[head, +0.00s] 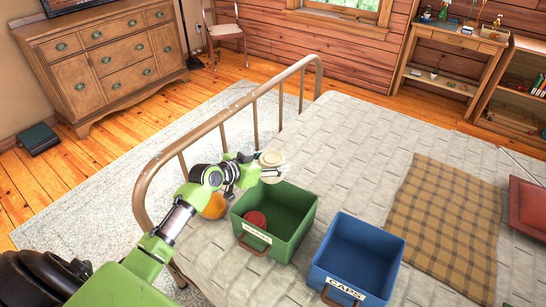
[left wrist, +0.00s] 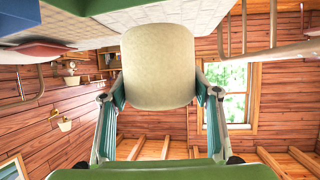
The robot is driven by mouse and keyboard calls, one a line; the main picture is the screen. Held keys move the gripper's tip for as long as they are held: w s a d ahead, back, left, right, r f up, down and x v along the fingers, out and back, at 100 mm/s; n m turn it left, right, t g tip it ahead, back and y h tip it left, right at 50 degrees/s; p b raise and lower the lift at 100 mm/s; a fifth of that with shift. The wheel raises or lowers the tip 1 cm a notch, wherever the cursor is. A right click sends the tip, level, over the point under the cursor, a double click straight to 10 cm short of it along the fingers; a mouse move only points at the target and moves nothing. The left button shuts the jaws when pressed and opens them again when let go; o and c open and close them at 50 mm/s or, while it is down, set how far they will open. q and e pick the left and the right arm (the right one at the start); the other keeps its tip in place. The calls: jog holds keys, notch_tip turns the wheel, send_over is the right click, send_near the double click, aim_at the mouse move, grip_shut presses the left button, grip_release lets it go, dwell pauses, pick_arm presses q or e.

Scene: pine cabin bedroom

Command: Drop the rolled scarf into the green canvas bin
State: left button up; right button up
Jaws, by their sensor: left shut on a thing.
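My left gripper (head: 262,166) is shut on a cream rolled scarf (head: 273,158), held above the bed. In the left wrist view the roll (left wrist: 158,68) sits between the two fingers. The green canvas bin (head: 298,223) stands on the bed, open at the top, with a label and a brown handle on its front. In the picture the held roll is just above the bin's back rim; its exact height is unclear. A red roll (head: 255,219) lies inside the bin. My right gripper is not in view.
A blue bin (head: 378,262) labelled CAPS stands right of the green one. An orange round item (head: 215,207) lies left of the green bin, partly behind my arm. The metal bed rail (head: 190,132) runs along the left. A plaid blanket (head: 445,225) lies right.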

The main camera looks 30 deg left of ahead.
pick_arm(q)
jog(key=shift+w+f, duration=0.1)
jog(key=shift+w, duration=0.2)
jog(key=shift+a+f+b, duration=0.1)
jog(key=shift+f+b, duration=0.2)
jog(key=shift+f, duration=0.1)
notch_tip(320, 180, down, 4)
jog(key=b, duration=0.4)
jog(key=shift+f, duration=0.25)
notch_tip(320, 180, down, 3)
jog(key=b, duration=0.2)
jog(key=shift+f+b, duration=0.15)
jog(key=shift+b, duration=0.25)
jog(key=o, duration=1.2)
jog(key=shift+s, duration=0.15)
